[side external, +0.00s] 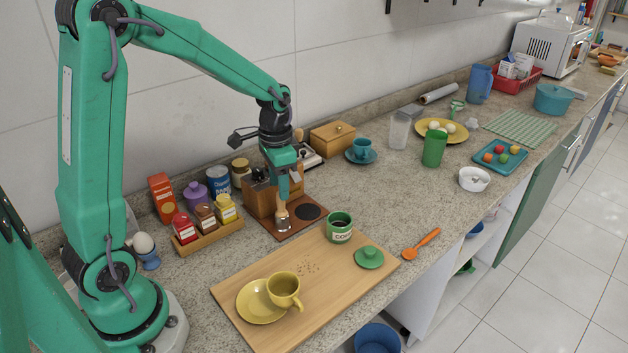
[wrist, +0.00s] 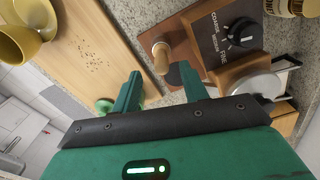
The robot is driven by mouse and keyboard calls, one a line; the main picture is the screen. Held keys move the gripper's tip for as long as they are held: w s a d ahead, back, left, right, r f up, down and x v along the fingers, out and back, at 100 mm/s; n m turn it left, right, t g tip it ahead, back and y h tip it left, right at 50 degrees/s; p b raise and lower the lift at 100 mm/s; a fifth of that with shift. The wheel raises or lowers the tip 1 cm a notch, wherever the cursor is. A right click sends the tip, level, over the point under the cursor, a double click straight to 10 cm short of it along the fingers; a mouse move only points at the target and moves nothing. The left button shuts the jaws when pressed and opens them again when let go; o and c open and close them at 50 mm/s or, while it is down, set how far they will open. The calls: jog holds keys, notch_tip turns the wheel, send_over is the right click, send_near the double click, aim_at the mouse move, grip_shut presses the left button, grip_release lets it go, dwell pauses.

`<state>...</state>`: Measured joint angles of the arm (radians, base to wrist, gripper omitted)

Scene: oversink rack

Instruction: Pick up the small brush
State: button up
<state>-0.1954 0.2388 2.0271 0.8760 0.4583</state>
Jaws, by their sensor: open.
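The small brush (side external: 282,216) has a pale wooden handle and stands on a brown mat (side external: 301,227) beside the coffee grinder. In the wrist view its round wooden handle (wrist: 160,52) shows just beyond the gap between my fingertips, and its lower part is hard to make out. My gripper (side external: 285,192) points down directly above the brush in the side view. It is open and empty, with both green fingers (wrist: 161,78) apart in the wrist view. I cannot tell whether a finger touches the handle.
The wooden grinder (side external: 260,194) stands close behind the brush. A spice rack (side external: 208,238) is to the left. An orange spoon (side external: 421,243) lies near the counter edge.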

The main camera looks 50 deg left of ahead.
aim_at(282, 212)
jog(key=shift+f, duration=0.35)
jog(key=shift+f, duration=0.1)
jog(key=shift+w+a+f, duration=0.1)
jog(key=shift+w+f, duration=0.05)
jog(key=shift+f, duration=2.35)
jog(key=shift+c, duration=0.2)
grip_shut()
